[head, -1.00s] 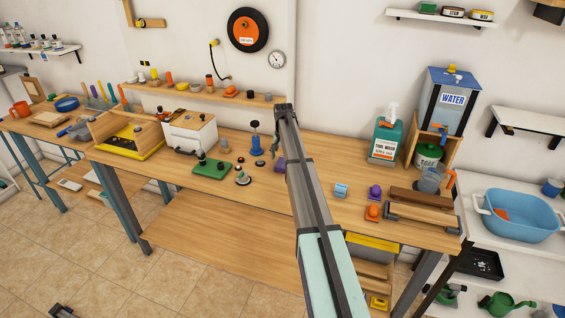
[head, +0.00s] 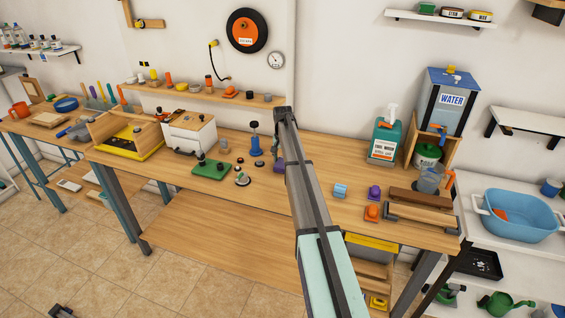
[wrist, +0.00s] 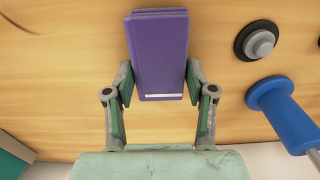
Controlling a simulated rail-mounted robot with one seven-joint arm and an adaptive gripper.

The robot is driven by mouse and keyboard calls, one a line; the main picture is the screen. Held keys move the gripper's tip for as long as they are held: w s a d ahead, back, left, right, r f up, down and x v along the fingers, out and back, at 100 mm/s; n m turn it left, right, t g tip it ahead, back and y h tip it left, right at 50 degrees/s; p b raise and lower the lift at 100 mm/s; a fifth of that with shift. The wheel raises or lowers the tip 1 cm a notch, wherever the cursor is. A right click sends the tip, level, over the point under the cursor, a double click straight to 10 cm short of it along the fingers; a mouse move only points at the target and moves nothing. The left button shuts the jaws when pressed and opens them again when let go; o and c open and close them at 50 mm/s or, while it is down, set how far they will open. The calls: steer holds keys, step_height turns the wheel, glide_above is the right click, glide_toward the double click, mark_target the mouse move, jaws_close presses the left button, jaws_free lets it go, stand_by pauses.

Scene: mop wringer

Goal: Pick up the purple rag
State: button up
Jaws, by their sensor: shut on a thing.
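The purple rag (wrist: 158,55) is a flat folded block with a small white strip near its lower edge in the wrist view. My gripper (wrist: 160,82) is shut on it, with one finger against each side. In the head view a bit of the purple rag (head: 278,167) shows at the left side of my arm, over the workbench. My arm hides the rest of it and most of the gripper there. I cannot tell whether the rag touches the bench top.
A blue-based tool (wrist: 285,112) and a round black-and-grey knob (wrist: 257,40) stand right of the rag in the wrist view. The workbench (head: 310,172) also bears a green board (head: 211,168), a light-blue block (head: 340,190) and a purple knob-like item (head: 374,192).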

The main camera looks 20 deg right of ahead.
step_height(320, 180, up, 20)
steer(key=b, duration=0.5)
steer(key=shift+f, duration=0.1)
steer(key=shift+o, duration=0.8)
steer(key=c, duration=0.4)
